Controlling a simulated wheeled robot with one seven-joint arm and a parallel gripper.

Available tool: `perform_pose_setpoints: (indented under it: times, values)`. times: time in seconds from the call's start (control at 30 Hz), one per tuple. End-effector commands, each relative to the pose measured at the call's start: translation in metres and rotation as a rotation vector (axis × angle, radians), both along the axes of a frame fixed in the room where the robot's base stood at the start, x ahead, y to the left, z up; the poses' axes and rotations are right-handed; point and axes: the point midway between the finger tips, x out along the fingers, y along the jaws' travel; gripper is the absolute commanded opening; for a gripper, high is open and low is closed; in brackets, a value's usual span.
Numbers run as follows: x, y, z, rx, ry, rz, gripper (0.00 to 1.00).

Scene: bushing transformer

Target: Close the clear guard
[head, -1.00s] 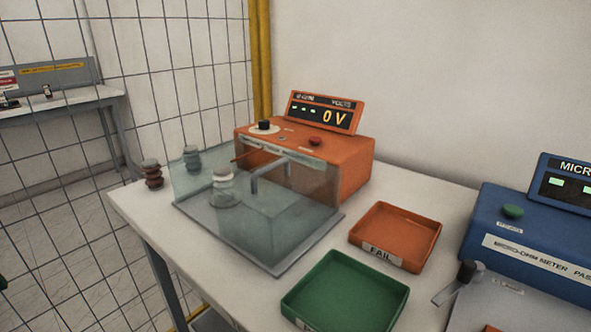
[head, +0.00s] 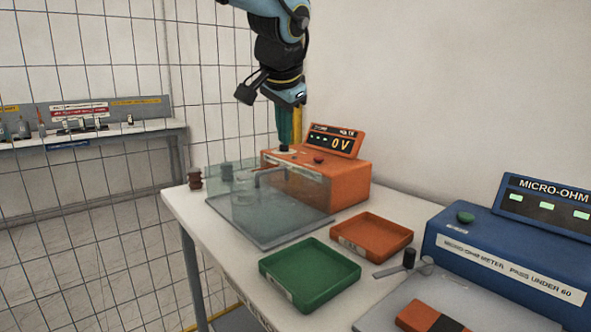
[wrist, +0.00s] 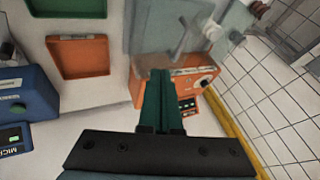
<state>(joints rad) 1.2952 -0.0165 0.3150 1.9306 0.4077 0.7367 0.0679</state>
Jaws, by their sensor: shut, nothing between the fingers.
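The clear guard (head: 285,200) is a see-through box with a grey bar handle (head: 268,175), on a grey base in front of the orange tester (head: 345,183). I cannot tell for sure how far open it stands. A pale bushing (head: 243,187) shows through or beside its panes.
A brown bushing (head: 195,180) and a grey one (head: 226,171) stand at the left. An orange tray (head: 371,236), a green tray (head: 309,274) and a blue micro-ohm meter (head: 500,245) lie to the right. A wire mesh fence (head: 90,200) is on the left.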

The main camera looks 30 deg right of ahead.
Motion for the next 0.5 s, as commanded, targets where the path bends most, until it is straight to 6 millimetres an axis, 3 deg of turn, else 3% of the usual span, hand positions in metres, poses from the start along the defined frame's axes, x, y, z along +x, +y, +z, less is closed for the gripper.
perform_pose_setpoints:
  times: [0.17,0.5]
  values:
    - [0.008,-0.005,-0.013,0.005,0.001,-0.001,0.0]
    - [0.042,-0.022,-0.07,0.007,0.0,0.0,0.0]
